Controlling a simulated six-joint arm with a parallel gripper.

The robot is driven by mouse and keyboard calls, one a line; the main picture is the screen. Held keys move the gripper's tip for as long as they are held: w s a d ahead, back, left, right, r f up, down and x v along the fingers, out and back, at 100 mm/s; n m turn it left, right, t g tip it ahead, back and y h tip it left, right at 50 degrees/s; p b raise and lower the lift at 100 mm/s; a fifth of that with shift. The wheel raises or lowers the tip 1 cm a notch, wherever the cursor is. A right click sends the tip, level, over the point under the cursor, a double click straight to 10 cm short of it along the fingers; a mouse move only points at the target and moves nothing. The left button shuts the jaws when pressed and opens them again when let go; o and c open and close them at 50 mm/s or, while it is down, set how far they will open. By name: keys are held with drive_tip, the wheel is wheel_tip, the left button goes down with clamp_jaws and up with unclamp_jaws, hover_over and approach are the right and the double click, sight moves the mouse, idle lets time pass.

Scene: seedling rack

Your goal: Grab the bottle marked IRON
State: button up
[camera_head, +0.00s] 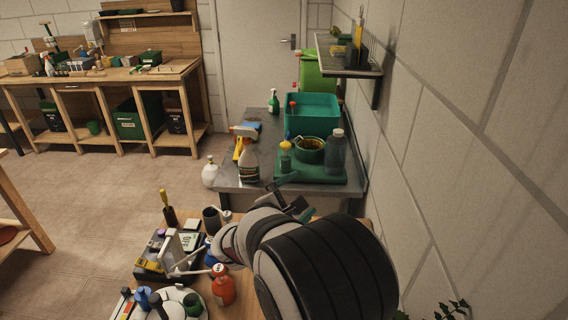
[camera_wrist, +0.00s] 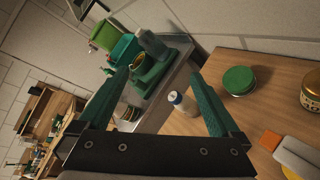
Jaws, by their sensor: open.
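I cannot read IRON on any bottle. My gripper (camera_head: 297,196) is open and empty, reaching over the wooden table toward the metal bench. In the wrist view its two green fingers (camera_wrist: 162,88) spread wide, and a small bottle with a pale cap and dark band (camera_wrist: 182,102) shows between them, apart from both. Its lettering is too small to read. An orange bottle (camera_head: 222,286) stands on the table at lower left, partly beside my arm. A clear grey bottle (camera_head: 335,152) and a small yellow-topped bottle (camera_head: 285,157) stand on the green tray (camera_head: 318,181) with a green pot (camera_head: 309,151).
Spray bottles (camera_head: 248,163) stand at the metal bench's left edge. A teal bin (camera_head: 313,109) is behind the tray. The wall and a shelf (camera_head: 346,68) bound the right. In the wrist view, a green round lid (camera_wrist: 238,80) and a gold-coloured jar (camera_wrist: 311,92) sit on the wooden table.

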drive_tip(key=a+f+n+y, duration=0.1)
drive_tip(key=a+f+n, duration=0.2)
drive_tip(key=f, duration=0.4)
drive_tip(key=a+f+n+y, duration=0.1)
drive_tip(key=a+f+n, duration=0.2)
drive_tip(key=f+n, duration=0.2)
drive_tip(key=a+f+n+y, duration=0.1)
drive_tip(key=a+f+n, duration=0.2)
drive_tip(key=f, duration=0.6)
drive_tip(key=shift+n+y, duration=0.4)
drive_tip(key=shift+n, duration=0.5)
drive_tip(key=x, duration=0.7)
drive_tip(key=shift+w+a, duration=0.15)
drive_tip(key=shift+w, duration=0.15)
drive_tip(key=shift+r, duration=0.1)
clamp_jaws()
